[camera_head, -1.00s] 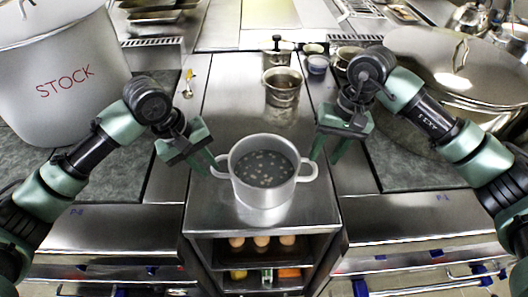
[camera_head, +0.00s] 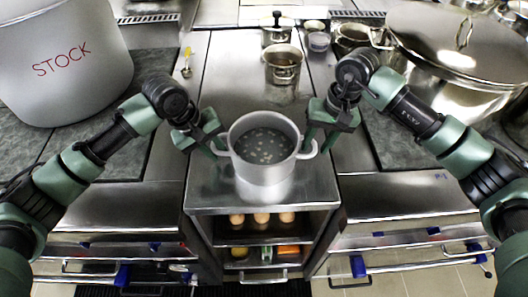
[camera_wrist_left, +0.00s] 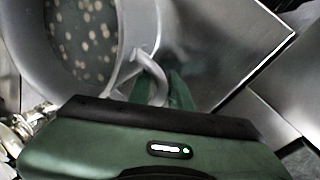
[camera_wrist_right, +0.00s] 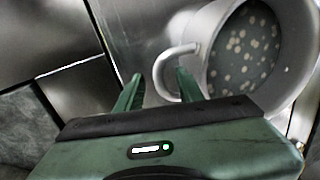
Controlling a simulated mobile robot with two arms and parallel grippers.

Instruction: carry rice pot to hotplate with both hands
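The rice pot (camera_head: 263,180) is a grey two-handled pot with dark liquid and pale bits inside. It stands upright on the steel counter. My left gripper (camera_head: 216,146) is at its left handle. My right gripper (camera_head: 318,138) is at the right handle. In the right wrist view its fingers (camera_wrist_right: 159,80) are spread, with the handle (camera_wrist_right: 172,56) near the right finger. The hotplate cannot be made out for certain.
A big stock pot (camera_head: 65,60) stands at the left and a large lidded pot (camera_head: 455,55) at the right. A smaller steel pot (camera_head: 283,65) is behind the rice pot, with a spoon (camera_head: 186,65) to its left. Shelves with eggs (camera_head: 261,218) are below.

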